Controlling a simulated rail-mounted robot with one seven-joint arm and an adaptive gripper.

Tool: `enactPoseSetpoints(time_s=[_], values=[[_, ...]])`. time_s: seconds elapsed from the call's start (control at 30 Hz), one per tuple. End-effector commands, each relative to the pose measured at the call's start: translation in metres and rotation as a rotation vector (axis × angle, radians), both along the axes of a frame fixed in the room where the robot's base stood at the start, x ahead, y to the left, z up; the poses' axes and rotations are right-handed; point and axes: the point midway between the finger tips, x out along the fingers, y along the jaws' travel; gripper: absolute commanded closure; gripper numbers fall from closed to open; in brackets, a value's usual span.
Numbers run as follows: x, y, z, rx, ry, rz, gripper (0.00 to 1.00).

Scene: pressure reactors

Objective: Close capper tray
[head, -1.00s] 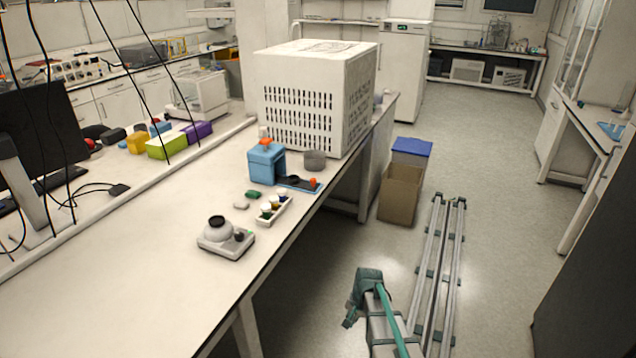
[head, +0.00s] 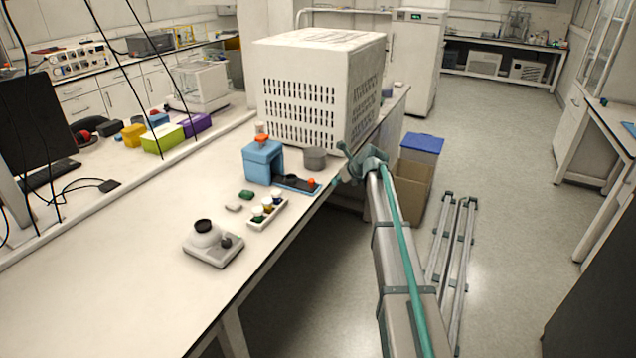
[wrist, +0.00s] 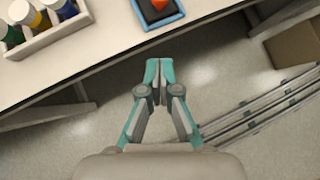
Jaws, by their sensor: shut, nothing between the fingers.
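The capper (head: 262,163) is a blue box-shaped device on the bench, with an orange part on top. Its tray (head: 297,184) is out, extending from the capper's right side toward the bench edge. In the wrist view the tray's outer end (wrist: 178,17) shows at the top. My gripper (wrist: 159,72) is shut and empty, off the bench's front edge, apart from the tray. In the head view it shows just right of the tray end, where its fingertips are hard to make out.
A white rack with several coloured-label vials (head: 268,212) lies left of the tray. A grey cup (head: 315,158) stands behind the tray. A scale-like device (head: 213,244) sits further left. A large white vented box (head: 318,95) stands behind. Cardboard and blue-lidded bins (head: 412,190) are on the floor.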

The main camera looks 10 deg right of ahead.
Motion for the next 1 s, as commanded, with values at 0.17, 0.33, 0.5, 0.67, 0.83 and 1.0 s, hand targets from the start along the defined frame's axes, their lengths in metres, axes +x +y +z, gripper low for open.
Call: enactPoseSetpoints(time_s=[0.17, 0.33, 0.5, 0.67, 0.83, 1.0], values=[[0.003, 0.002, -0.003, 0.038, 0.023, -0.045, 1.0], [0.015, 0.008, -0.015, 0.039, 0.024, -0.045, 1.0], [0.035, 0.019, -0.037, 0.038, 0.025, -0.045, 1.0], [0.055, 0.03, -0.059, 0.038, 0.025, -0.043, 1.0], [0.076, 0.041, -0.069, 0.037, 0.023, -0.044, 1.0], [0.091, 0.051, -0.07, 0.037, 0.022, -0.043, 1.0]])
